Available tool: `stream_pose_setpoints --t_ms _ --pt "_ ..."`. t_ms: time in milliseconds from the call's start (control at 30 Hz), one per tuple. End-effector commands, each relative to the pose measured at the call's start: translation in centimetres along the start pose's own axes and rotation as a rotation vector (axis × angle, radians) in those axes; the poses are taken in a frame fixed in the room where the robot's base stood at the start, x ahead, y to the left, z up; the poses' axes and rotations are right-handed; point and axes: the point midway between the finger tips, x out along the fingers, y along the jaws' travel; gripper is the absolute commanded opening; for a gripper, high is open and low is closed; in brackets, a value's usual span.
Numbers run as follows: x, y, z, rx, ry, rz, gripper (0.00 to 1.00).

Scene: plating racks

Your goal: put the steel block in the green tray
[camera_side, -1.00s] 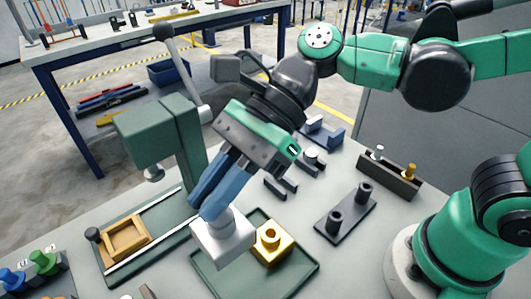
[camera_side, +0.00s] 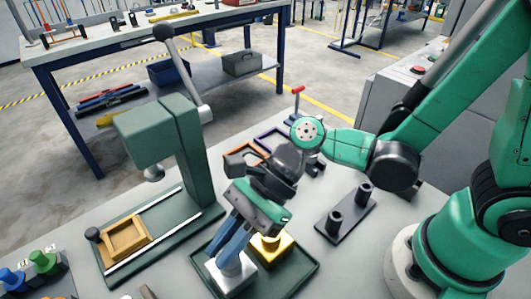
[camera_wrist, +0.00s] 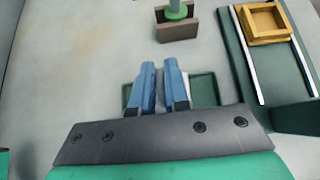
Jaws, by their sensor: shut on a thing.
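The steel block (camera_side: 230,276) is a pale silvery block between my gripper's blue fingers, low at the left part of the green tray in the side view. My gripper (camera_side: 228,256) points down and is shut on its upper part. I cannot tell whether the block's underside touches the tray floor. The green tray (camera_side: 296,277) is a shallow dark green tray. A brass block (camera_side: 270,250) stands in it, right of the steel block.
A green press (camera_side: 170,140) with a lever stands left of the tray, with a wooden fixture (camera_side: 127,238) on its base. A black two-peg rack (camera_side: 346,218) lies to the right. Coloured knobs (camera_side: 43,263) stand at the lower left. The wrist view shows a brown stand (camera_wrist: 178,29).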

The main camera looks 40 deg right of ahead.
Motion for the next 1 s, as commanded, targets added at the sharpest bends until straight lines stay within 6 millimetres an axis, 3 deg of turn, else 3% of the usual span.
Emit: stream_pose_setpoints --t_ms 400,433,533,1000 --pt "0.6 0.1 -0.8 0.000 -0.001 0.000 0.00" --pt "0.6 0.1 -0.9 0.000 0.000 0.000 0.17" --pt "0.6 0.1 -0.9 0.000 0.000 0.000 0.43" --pt "-0.4 0.0 -0.9 0.003 0.001 -0.002 0.43"
